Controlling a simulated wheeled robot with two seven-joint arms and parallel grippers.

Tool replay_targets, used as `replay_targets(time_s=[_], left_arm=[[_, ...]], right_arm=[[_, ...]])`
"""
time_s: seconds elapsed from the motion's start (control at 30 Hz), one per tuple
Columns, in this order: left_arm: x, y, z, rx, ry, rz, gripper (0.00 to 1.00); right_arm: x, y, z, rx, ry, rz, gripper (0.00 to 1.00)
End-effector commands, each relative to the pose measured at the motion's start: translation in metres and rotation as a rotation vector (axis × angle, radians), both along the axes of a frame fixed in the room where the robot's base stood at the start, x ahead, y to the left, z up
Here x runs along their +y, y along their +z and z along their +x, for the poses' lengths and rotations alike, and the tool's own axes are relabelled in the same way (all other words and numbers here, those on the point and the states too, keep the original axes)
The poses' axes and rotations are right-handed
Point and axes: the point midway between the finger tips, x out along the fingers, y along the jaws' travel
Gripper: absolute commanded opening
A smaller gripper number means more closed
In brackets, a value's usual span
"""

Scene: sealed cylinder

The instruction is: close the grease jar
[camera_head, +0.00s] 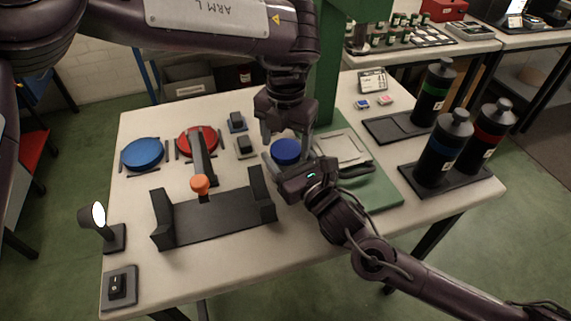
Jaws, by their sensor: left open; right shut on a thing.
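A round blue lid (286,148) shows near the middle of the table, between my two grippers. The grease jar itself is mostly hidden under the lid and behind my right gripper. My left gripper (284,140) comes down from above, its jaws open around the blue lid; I cannot tell whether they touch it. My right gripper (283,166) reaches in from the lower right and is shut on what appears to be the jar just below the lid. Whether the lid is seated or only resting cannot be told.
A black cradle (225,217) and an orange-knobbed lever (200,185) stand left of the grippers. A blue disc (143,153) and red disc (196,139) lie behind. Dark bottles (443,147) stand at right. A lamp (94,216) stands front left.

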Motion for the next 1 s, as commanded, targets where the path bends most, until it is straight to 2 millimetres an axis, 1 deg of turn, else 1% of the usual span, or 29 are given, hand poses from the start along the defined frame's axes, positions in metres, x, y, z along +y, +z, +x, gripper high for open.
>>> replay_targets(time_s=[0.1, 0.37, 0.47, 0.6, 0.67, 1.0], left_arm=[[-0.0002, -0.0054, -0.0001, 0.000, -0.001, 0.000, 0.70], [-0.0003, -0.0060, 0.0000, -0.001, -0.001, 0.000, 0.70], [-0.0003, -0.0059, 0.0000, -0.001, -0.001, 0.000, 0.58], [-0.0001, -0.0058, 0.0000, -0.001, -0.001, 0.000, 0.40], [0.0000, -0.0057, 0.0001, -0.001, 0.000, 0.000, 0.33], [0.0002, -0.0056, 0.0003, -0.001, -0.002, 0.000, 0.32]], right_arm=[[0.0001, 0.0016, 0.0002, -0.002, 0.000, 0.002, 0.00], [0.0001, 0.0015, 0.0002, -0.002, 0.000, 0.002, 0.00], [0.0001, 0.0015, 0.0002, -0.002, 0.000, 0.002, 0.00], [0.0001, 0.0015, 0.0002, -0.002, 0.000, 0.002, 0.00], [0.0000, 0.0015, 0.0002, -0.002, 0.000, 0.002, 0.00], [-0.0002, 0.0014, 0.0002, -0.003, -0.001, 0.002, 0.00]])
